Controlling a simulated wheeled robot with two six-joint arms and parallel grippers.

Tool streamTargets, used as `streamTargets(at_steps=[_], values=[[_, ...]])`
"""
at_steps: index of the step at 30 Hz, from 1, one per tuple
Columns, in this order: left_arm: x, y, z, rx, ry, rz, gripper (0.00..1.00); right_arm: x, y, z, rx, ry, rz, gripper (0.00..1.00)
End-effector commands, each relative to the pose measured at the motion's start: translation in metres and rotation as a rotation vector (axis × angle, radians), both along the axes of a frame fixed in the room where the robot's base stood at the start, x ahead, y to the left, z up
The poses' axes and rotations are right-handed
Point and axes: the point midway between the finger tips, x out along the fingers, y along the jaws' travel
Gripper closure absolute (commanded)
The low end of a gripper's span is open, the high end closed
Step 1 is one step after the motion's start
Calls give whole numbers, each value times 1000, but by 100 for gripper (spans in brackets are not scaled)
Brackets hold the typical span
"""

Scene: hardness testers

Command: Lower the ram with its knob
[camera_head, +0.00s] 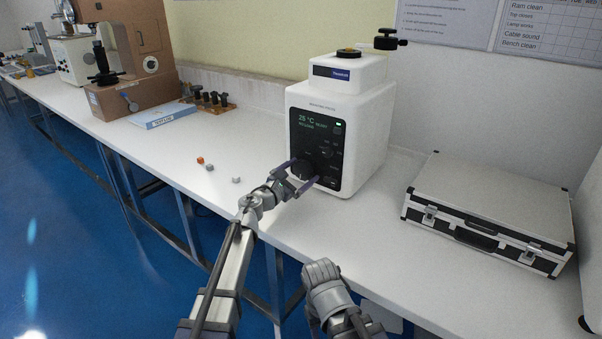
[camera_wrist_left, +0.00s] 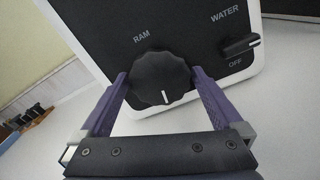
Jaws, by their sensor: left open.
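The black, scalloped RAM knob (camera_wrist_left: 160,82) is on the dark front panel of a white tester (camera_head: 340,110). A white pointer line on the knob points down in the left wrist view. My left gripper (camera_head: 301,174) is open, with one purple finger on each side of the knob. In the left wrist view the left gripper (camera_wrist_left: 159,76) straddles the knob; I cannot tell whether the fingers touch it. The ram itself is not visible. Part of my right arm shows at the bottom of the head view, but its fingers do not.
A WATER knob (camera_wrist_left: 242,47) at OFF sits to the right of the RAM knob. A silver case (camera_head: 490,215) stands right of the tester. Small blocks (camera_head: 202,162) lie on the white bench (camera_head: 170,165) to the left.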

Motion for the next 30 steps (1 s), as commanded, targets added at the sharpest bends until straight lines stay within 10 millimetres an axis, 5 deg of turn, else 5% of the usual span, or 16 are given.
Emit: streamTargets(at_steps=[5,24,30], values=[[-1,0,0,0,0,0,1,0,0,0,0,0,0,50],[-1,0,0,0,0,0,73,0,0,0,0,0,0,50],[-1,0,0,-13,10,-1,73,0,0,0,0,0,0,50]])
